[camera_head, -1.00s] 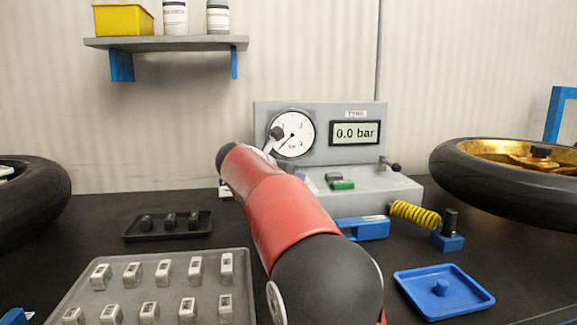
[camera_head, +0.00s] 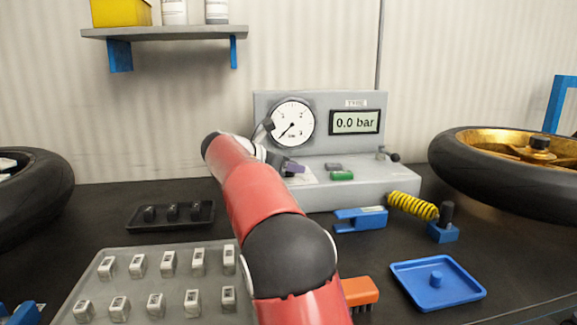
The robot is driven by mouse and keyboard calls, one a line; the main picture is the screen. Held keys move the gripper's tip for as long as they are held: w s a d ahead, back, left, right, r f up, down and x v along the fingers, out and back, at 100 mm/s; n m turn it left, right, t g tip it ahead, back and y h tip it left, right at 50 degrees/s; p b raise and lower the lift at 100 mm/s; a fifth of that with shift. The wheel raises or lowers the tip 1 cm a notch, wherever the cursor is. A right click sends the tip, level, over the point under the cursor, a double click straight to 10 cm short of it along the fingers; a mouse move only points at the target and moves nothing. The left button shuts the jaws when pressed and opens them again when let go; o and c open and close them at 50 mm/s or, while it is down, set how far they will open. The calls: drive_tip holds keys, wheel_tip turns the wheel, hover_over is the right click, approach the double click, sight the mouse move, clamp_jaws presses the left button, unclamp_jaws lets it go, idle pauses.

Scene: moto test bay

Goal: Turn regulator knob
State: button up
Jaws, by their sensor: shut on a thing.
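The grey tyre inflation unit (camera_head: 385,184) stands against the back wall. Its round gauge (camera_head: 293,123) has the needle toward the lower left, and its display (camera_head: 355,122) reads 0.0 bar. My gripper (camera_head: 291,168) is at the left part of the unit's base, below the gauge, small and partly covered by my wrist. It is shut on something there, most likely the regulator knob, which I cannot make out. A green button (camera_head: 341,175) and a grey-purple button (camera_head: 333,166) are right of my gripper. A small valve (camera_head: 387,154) is at the unit's right end.
A grey tray (camera_head: 130,267) of several small parts and a black tray (camera_head: 170,221) are on the left. A blue clamp (camera_head: 361,219), yellow spring (camera_head: 412,206), orange brush (camera_head: 360,292) and blue dish (camera_head: 458,287) are on the right. Tyres flank the bench.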

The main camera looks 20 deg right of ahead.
drive_tip(key=o, duration=1)
drive_tip(key=v, duration=0.8)
